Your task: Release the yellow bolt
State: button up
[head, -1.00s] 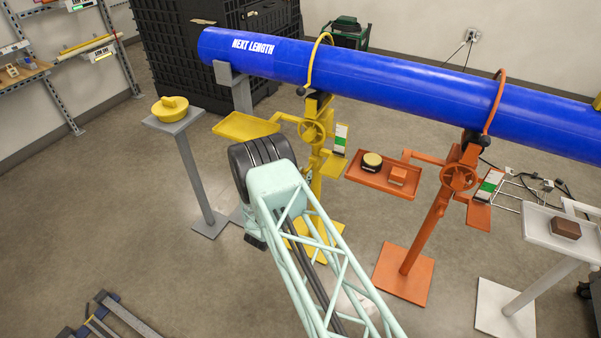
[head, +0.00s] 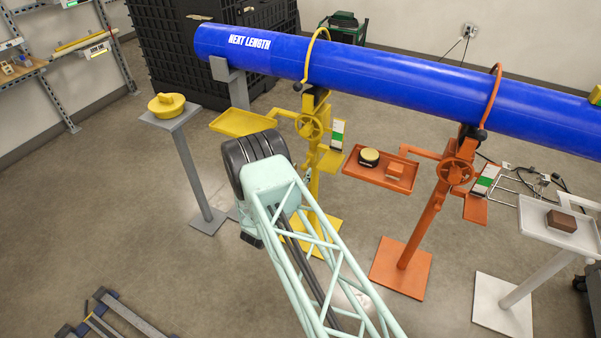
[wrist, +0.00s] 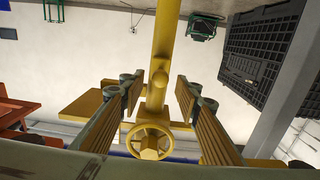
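The yellow stand carries a handwheel (head: 309,126) under the blue pipe, with a yellow side arm and tray (head: 237,123). In the wrist view, the handwheel (wrist: 150,142) lies low between the gripper's two fingers, below a yellow post (wrist: 163,45) with a small knob. I cannot tell which of these fittings is the yellow bolt. My gripper (wrist: 159,92) is open, its ribbed fingers spread on either side of the yellow post, and nothing is visibly clamped. Depth and contact are unclear. In the head view my arm hides the gripper.
A blue pipe (head: 400,83) spans the stands. An orange stand with a handwheel (head: 455,171) and a tray (head: 405,181) stands to the right. A white stand (head: 545,240) is at far right. A grey stand holds a yellow cap (head: 167,105) at left. Black crates (head: 190,60) stand behind.

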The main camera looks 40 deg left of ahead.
jog(key=v, duration=1.1)
jog(key=shift+s, duration=0.15)
dwell(0.5)
